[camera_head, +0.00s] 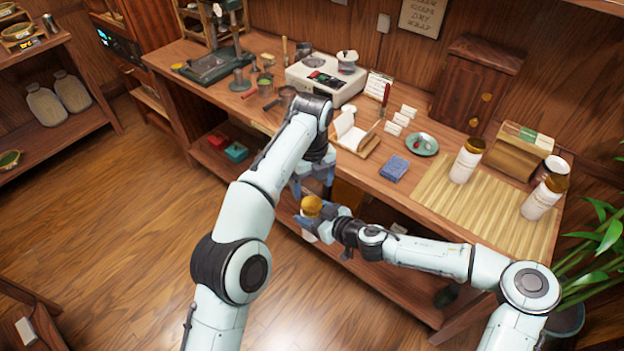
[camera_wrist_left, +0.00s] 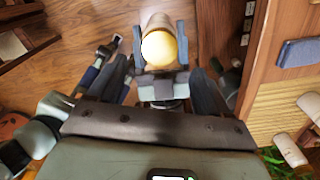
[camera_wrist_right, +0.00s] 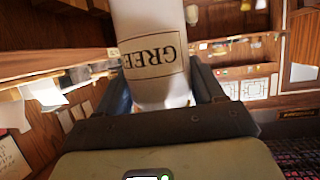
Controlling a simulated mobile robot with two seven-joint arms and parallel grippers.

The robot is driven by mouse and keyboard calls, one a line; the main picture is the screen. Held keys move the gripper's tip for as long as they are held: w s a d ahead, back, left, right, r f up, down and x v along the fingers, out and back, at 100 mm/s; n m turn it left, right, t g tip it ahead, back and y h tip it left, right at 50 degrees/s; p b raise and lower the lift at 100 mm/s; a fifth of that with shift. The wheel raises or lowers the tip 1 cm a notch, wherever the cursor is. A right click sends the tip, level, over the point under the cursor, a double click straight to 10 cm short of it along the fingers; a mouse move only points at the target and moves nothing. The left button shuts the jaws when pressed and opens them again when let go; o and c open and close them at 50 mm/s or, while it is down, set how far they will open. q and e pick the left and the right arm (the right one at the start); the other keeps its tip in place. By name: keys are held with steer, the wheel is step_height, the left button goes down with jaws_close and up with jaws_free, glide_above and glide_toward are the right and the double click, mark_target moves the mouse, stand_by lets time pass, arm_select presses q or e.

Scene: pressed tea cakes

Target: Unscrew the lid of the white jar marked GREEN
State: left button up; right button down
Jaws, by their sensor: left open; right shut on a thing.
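The white jar marked GREEN (camera_wrist_right: 152,52) is upright in front of the bench, clear of the benchtop. Its label shows partly in the right wrist view. Its gold lid (camera_head: 312,205) is on top and also shows from above in the left wrist view (camera_wrist_left: 160,48). My right gripper (camera_wrist_right: 157,98) is shut around the jar's body from the side. My left gripper (camera_head: 313,187) is open just above the lid, its fingers pointing down. In the left wrist view the lid lies between and beyond the left fingers, with no clear contact.
Two other white jars with gold lids, one nearer the middle (camera_head: 465,162) and one at the right (camera_head: 543,197), stand on a bamboo mat (camera_head: 480,213). The bench edge is close behind the held jar.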

mark_target(312, 204)
arm_select(q)
steer(key=shift+f, duration=3.45)
steer(key=c, duration=1.1)
steer(key=n, duration=0.9)
steer(key=shift+n, duration=0.4)
steer(key=o, duration=1.2)
steer(key=shift+r, duration=0.15)
